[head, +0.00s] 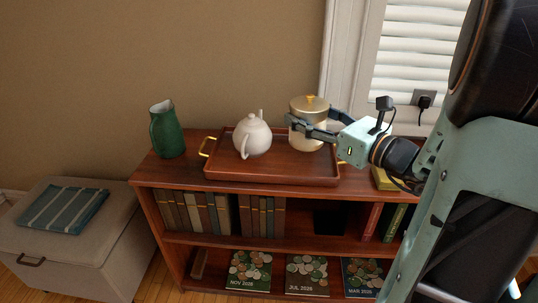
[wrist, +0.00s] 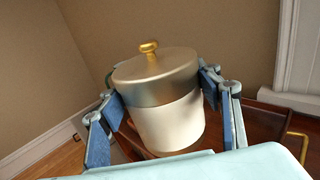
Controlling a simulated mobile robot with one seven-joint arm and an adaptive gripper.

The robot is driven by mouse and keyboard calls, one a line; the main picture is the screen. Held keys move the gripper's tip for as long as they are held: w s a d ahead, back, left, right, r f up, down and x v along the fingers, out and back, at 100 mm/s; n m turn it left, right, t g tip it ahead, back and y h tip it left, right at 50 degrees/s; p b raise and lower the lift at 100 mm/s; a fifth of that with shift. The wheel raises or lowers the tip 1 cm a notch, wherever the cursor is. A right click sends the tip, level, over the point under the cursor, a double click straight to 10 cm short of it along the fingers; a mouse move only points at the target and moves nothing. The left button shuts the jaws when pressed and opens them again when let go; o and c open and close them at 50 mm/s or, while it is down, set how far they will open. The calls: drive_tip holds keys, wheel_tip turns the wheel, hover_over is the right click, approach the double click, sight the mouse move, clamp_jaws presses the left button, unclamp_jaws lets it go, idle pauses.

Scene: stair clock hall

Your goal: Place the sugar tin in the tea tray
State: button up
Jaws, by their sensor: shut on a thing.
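The sugar tin (head: 308,108) is a cream and metal tin with a lid and a gold knob. In the wrist view the sugar tin (wrist: 166,120) stands between the fingers, slightly tilted in the picture. My gripper (head: 305,127) is shut on its sides; the wrist view shows a finger of my gripper (wrist: 164,112) on each side. The tea tray (head: 270,177) is reddish wood with gold handles, on top of the bookcase. The tin is over the tray's right part; I cannot tell whether its base touches the tray floor. A white teapot (head: 252,137) stands on the tray, left of the tin.
A green jug (head: 166,130) stands left of the tray on the bookcase top (head: 185,178). A yellow item (head: 384,179) lies at the right end, partly behind my arm. The wall is close behind. The tray's front middle is bare.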

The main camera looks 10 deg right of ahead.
drive_tip(key=shift+w+a+f+b, duration=1.1)
drive_tip(key=shift+w+a+f, duration=0.55)
drive_tip(key=shift+f, duration=0.5)
drive_tip(key=shift+w+a+f+b, duration=1.05)
drive_tip(key=shift+w+a+f, duration=0.35)
drive_tip(key=shift+w+f, duration=0.6)
drive_tip(key=shift+w+a+f+b, duration=1.1)
drive_tip(key=shift+w+a+f, duration=0.5)
drive_tip(key=shift+f, duration=0.65)
drive_tip(key=shift+f+b, duration=0.6)
drive_tip(key=shift+f, duration=0.05)
drive_tip(key=o, duration=1.6)
